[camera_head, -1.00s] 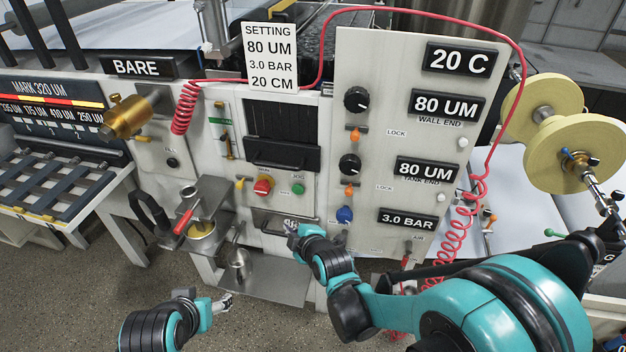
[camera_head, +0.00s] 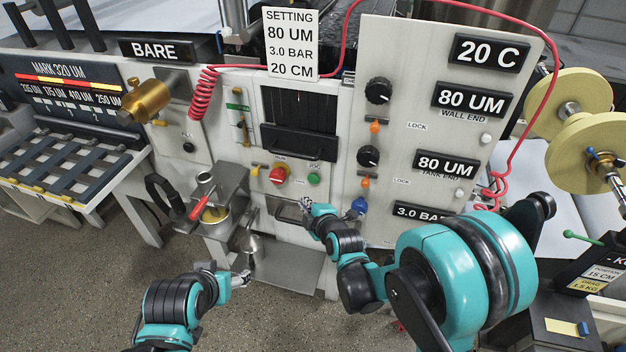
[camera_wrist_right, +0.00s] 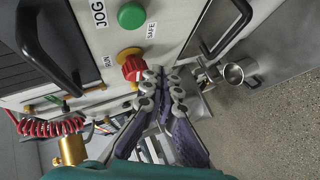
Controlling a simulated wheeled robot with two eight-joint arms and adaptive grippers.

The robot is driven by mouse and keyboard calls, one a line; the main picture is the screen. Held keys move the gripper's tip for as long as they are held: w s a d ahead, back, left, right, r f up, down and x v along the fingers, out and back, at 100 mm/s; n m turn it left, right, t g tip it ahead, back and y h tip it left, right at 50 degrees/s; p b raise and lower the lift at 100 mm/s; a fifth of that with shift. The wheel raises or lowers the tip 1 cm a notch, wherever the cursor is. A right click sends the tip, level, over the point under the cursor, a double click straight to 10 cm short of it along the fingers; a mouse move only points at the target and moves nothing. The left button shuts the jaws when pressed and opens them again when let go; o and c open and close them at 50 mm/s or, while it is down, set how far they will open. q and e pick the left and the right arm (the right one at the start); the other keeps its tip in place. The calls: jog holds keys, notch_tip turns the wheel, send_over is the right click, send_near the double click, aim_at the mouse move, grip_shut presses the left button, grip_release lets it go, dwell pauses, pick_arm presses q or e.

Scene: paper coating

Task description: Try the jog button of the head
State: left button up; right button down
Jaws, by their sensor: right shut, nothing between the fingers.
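The green jog button (camera_head: 314,179) sits on the white machine front under a JOG label, right of a red and yellow knob (camera_head: 278,175). In the right wrist view the green button (camera_wrist_right: 131,15) is at the top, beyond the red knob (camera_wrist_right: 131,65). My right gripper (camera_head: 306,207) is just below the green button, apart from it in the picture. In the wrist view its fingers (camera_wrist_right: 165,74) are together and empty, their tips beside the red knob; contact cannot be told. My left gripper (camera_head: 242,279) is low at the left, near the lower shelf; its jaws are too small to read.
A black drawer handle (camera_head: 292,211) is behind the right gripper. Black dials (camera_head: 378,91) and a blue knob (camera_head: 359,205) are to the right. A red-handled cup assembly (camera_head: 209,207) stands left, above a metal shelf (camera_head: 285,268). A red coiled hose (camera_head: 201,92) hangs upper left.

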jog(key=w+d, duration=0.2)
jog(key=w, duration=0.3)
jog(key=shift+w, duration=0.4)
jog(key=shift+w, duration=0.1)
dwell(1.1)
jog(key=shift+w+d, duration=0.1)
jog(key=shift+w, duration=0.2)
jog(key=shift+w+d, duration=0.15)
jog(key=shift+w, duration=0.3)
dwell(0.6)
jog(key=shift+s, duration=0.15)
dwell(0.3)
jog(key=shift+s+a, duration=0.3)
jog(key=shift+s, duration=0.4)
jog(key=shift+s+a+b, duration=0.2)
jog(key=shift+s+a, duration=0.05)
jog(key=shift+s, duration=0.55)
jog(key=shift+s+a+b, duration=0.15)
jog(key=shift+s+a, duration=0.1)
jog(key=shift+s, duration=0.55)
jog(key=shift+s+a+b, duration=0.2)
jog(key=shift+s+a, duration=0.05)
jog(key=shift+s, duration=0.55)
